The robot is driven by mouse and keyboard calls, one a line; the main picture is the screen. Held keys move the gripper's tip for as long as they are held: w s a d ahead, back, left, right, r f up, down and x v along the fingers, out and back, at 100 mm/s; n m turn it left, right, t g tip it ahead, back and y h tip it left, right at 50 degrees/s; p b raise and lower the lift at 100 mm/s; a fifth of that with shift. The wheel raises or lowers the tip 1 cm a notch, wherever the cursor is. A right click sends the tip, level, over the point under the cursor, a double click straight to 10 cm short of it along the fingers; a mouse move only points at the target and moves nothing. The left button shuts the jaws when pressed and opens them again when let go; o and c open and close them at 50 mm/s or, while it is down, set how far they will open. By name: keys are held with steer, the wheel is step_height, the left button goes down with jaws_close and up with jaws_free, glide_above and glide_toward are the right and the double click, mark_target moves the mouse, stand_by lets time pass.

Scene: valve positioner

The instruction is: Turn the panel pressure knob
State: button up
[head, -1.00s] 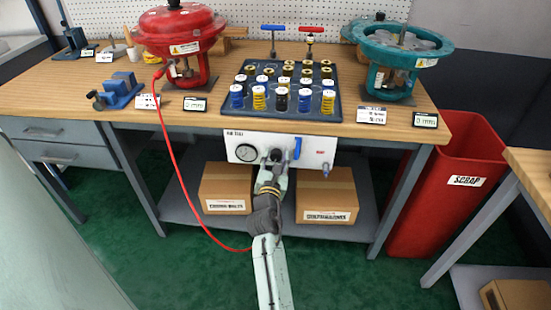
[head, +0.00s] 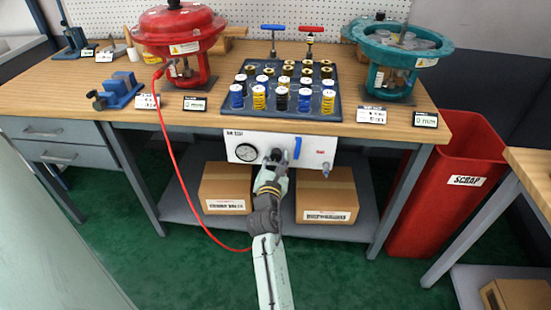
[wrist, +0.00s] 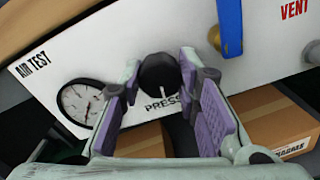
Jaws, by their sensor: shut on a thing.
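The black round pressure knob (wrist: 158,74) sits on the white air test panel (head: 237,138) under the bench's front edge, above the printed word PRESS. It also shows in the head view (head: 276,154), partly hidden by my gripper. My gripper (wrist: 160,68) has one purple-padded finger on each side of the knob and is shut on it. In the head view my gripper (head: 274,165) reaches up to the panel from below. The round white gauge (wrist: 83,103) is left of the knob; its reading is too small to tell.
A blue lever (wrist: 230,22) is just right of the knob, close to my right finger. The VENT marking is farther right. Cardboard boxes (head: 226,188) stand on the shelf below. A red hose (head: 178,175) hangs left of my arm.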

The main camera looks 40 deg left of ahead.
steer(key=m+b, duration=0.1)
steer(key=m, duration=0.4)
steer(key=m+b, duration=0.2)
steer(key=m, duration=0.3)
steer(key=shift+f+m, duration=0.1)
steer(key=shift+m, duration=0.3)
steer(key=m+b, duration=0.3)
steer(key=m, duration=0.2)
steer(key=shift+m, duration=0.3)
steer(key=m+b, duration=0.3)
steer(key=m, duration=0.2)
steer(key=shift+m, duration=0.6)
steer(key=o, duration=1.2)
steer(key=shift+c, duration=0.2)
steer(key=shift+s, duration=0.1)
steer(key=v, duration=1.2)
